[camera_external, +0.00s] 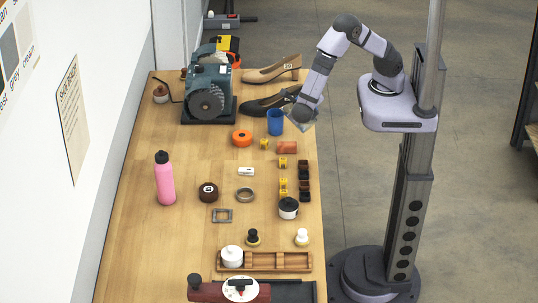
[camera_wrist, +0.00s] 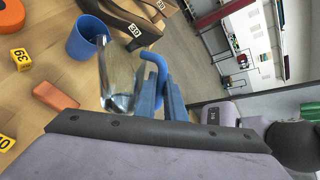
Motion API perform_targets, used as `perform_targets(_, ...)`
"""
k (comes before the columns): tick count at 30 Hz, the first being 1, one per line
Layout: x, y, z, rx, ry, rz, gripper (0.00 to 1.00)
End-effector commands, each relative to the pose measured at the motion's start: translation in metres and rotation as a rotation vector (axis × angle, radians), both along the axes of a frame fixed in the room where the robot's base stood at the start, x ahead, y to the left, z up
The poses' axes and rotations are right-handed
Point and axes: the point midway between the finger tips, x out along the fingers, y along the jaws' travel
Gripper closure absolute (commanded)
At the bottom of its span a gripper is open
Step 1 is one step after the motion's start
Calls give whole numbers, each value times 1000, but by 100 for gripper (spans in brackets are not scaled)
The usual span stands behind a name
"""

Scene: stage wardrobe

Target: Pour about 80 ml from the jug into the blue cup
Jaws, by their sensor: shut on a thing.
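The blue cup (camera_external: 275,122) stands upright on the wooden table near its right edge; it also shows in the wrist view (camera_wrist: 86,38). My gripper (camera_wrist: 168,92) is shut on the blue handle (camera_wrist: 156,62) of a clear jug (camera_wrist: 120,82). In the external view the jug (camera_external: 301,117) is a faint clear shape under my gripper (camera_external: 303,108), just right of the cup. The jug looks tilted, with its mouth side close to the cup in the wrist view. I cannot make out any stream, nor the level in either vessel.
A black shoe (camera_external: 268,103) and a tan shoe (camera_external: 272,69) lie behind the cup. An orange roll (camera_external: 242,138), a reddish block (camera_external: 287,148) and small yellow number markers (camera_external: 283,162) are in front. A grinder-like machine (camera_external: 209,92) stands left. The table's right edge is close.

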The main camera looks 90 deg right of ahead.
Motion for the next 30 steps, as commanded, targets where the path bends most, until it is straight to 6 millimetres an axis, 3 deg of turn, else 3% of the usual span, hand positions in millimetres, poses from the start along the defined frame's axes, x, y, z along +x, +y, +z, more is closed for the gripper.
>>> perform_targets(1,-6,4,-16,-42,-51,9,100)
perform_targets(4,-11,7,-26,-92,-138,6,100)
perform_targets(11,-13,8,-26,-109,-174,1,100)
perform_targets(21,-25,16,-44,-177,-282,3,100)
perform_targets(30,-31,19,-47,-202,-328,-3,100)
